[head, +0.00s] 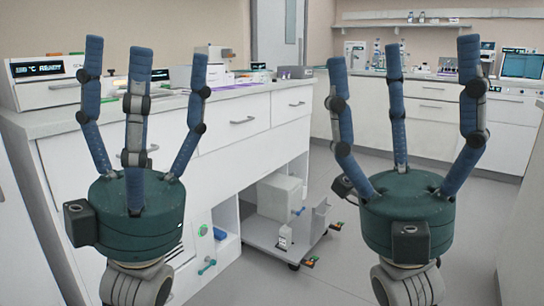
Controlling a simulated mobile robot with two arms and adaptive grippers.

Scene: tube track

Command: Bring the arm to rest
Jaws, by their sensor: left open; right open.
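My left gripper (143,95) stands upright at the left of the head view, in front of the white lab bench. Its blue jointed fingers point up and are spread apart, with nothing between them. My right gripper (402,95) stands upright at the right, in front of the open floor and the far counter. Its fingers are also spread wide and empty. Both green palms face up, at about the same height. Neither gripper is seen holding anything.
A white bench (245,140) with drawers runs along the left, carrying an instrument with a display (45,80). A low grey cart (270,235) stands at its foot. A far counter (425,115) holds a monitor (522,65).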

